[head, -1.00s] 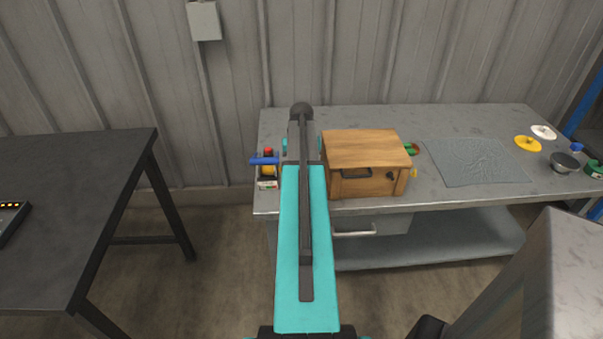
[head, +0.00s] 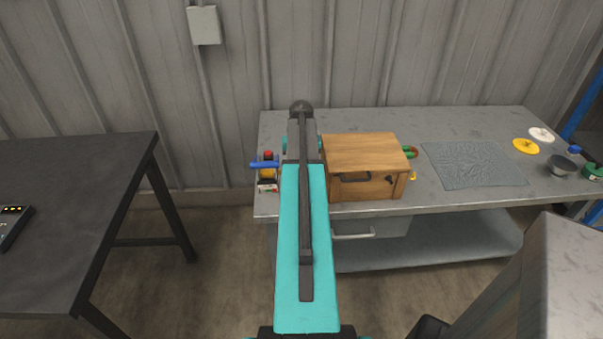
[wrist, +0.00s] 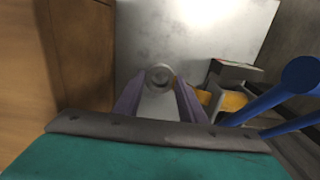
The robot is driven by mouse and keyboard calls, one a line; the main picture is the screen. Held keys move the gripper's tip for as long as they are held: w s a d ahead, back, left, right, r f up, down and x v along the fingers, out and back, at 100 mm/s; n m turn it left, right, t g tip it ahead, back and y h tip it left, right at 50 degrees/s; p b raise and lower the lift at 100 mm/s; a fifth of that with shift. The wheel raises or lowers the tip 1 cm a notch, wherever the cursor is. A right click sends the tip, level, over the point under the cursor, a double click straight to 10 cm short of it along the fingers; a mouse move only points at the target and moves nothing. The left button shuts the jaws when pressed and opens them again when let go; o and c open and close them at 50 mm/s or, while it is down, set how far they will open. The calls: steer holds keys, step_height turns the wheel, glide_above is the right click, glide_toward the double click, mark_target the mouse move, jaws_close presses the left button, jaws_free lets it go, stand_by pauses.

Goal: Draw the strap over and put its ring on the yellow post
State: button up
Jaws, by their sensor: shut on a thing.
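My gripper (wrist: 160,85) has its two purple fingers closing in on a small grey ring (wrist: 160,77) at their tips, over the grey bench top. The strap's run cannot be made out. A small upright yellow piece (head: 413,177) stands by the right end of the wooden box in the head view; it may be the yellow post. Another yellow part (wrist: 234,102) lies right of my fingers in the wrist view, beside blue bars. In the head view my own arm hides the fingers and the ring.
The wooden box (head: 362,153) stands close beside my gripper, and its side (wrist: 85,45) fills the left of the wrist view. A red-topped yellow device (head: 267,172) is left of my arm. A grey mat (head: 472,165), discs and a cup (head: 561,166) lie farther right.

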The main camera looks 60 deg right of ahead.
steer(key=shift+r+p, duration=1.05)
steer(key=shift+r, duration=0.85)
